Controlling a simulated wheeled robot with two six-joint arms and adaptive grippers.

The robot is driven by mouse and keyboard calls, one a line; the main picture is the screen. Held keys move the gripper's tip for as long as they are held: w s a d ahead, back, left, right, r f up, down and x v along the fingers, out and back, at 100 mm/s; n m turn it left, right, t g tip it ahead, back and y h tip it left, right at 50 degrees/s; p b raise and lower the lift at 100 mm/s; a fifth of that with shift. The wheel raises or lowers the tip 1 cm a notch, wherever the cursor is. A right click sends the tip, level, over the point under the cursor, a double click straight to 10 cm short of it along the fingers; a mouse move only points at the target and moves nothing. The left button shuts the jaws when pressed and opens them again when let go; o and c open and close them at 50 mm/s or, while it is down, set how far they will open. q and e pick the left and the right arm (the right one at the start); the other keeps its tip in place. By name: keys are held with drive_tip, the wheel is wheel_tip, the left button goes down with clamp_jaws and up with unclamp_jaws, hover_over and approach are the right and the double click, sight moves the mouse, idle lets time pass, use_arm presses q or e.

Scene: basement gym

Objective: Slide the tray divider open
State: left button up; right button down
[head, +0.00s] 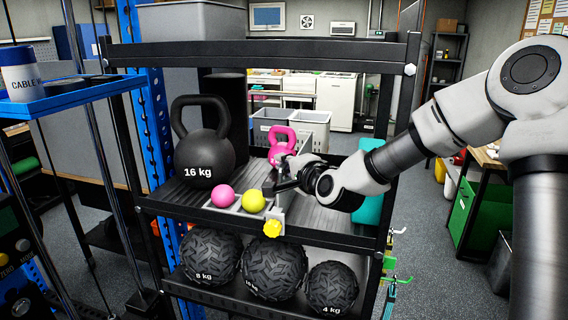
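A grey tray (235,207) sits on the ribbed middle shelf of the rack. A pink ball (223,195) and a yellow ball (253,201) lie side by side in it. A light block with a yellow knob (272,228) is at the tray's front right edge. I cannot clearly make out the divider; my gripper covers part of the tray's right side. My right gripper (270,187) reaches in from the right, its dark fingers just above and right of the yellow ball. Whether the fingers are open or shut is too small to tell. My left gripper is not in view.
A 16 kg kettlebell (205,150) stands left behind the tray and a pink kettlebell (281,145) behind the gripper. A black top rail (260,50) and posts frame the shelf. Several textured balls (275,268) fill the shelf below. A teal object (369,190) is right.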

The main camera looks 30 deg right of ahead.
drive_tip(key=shift+w+a+f+b, duration=0.15)
drive_tip(key=shift+f+b, duration=0.05)
drive_tip(key=shift+b, duration=0.25)
drive_tip(key=shift+w+a+r+b, duration=0.1)
drive_tip(key=shift+w+a+b, duration=0.35)
drive_tip(key=shift+w+a, duration=0.3)
drive_tip(key=c, duration=1.5)
unclamp_jaws()
drive_tip(key=shift+s+d+r, duration=0.1)
drive_tip(key=shift+s+d, duration=0.05)
drive_tip(key=shift+s, duration=0.05)
